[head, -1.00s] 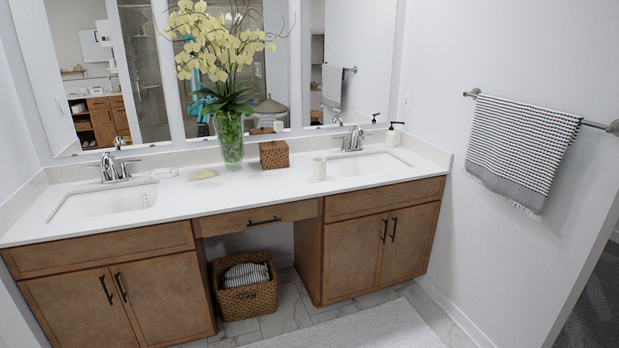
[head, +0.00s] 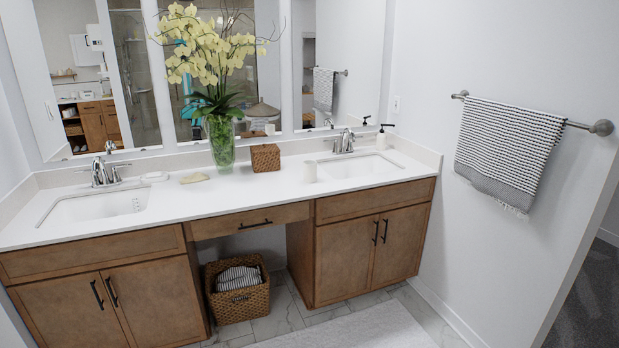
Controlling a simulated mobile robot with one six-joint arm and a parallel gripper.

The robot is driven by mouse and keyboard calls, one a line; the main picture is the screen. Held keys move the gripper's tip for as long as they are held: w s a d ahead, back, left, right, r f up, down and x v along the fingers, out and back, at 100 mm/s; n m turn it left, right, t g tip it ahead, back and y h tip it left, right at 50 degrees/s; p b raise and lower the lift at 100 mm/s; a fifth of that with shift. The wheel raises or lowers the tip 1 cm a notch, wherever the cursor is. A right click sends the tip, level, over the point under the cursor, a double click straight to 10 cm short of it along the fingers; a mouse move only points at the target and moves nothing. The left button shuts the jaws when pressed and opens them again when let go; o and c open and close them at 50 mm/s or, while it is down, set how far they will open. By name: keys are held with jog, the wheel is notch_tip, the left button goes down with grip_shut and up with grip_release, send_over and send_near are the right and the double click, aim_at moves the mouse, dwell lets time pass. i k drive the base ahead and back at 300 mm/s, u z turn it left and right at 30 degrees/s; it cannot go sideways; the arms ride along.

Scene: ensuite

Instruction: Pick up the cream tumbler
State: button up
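The cream tumbler (head: 310,172) stands upright on the white double vanity counter (head: 250,197), just left of the right-hand sink. It is small and pale and blends in with the counter. My gripper is not in this view, so its state does not show.
A glass vase of yellow orchids (head: 221,143), a woven box (head: 265,158) and a pale yellow-green soap-like piece (head: 194,178) stand left of the tumbler. The right faucet (head: 344,140) and a soap dispenser (head: 384,139) are behind. A wicker basket (head: 237,300) and a pale rug (head: 345,333) lie on the floor.

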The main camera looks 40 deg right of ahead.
aim_at(311, 166)
jog(key=z, duration=0.05)
jog(key=i, duration=0.9)
jog(key=u, duration=0.05)
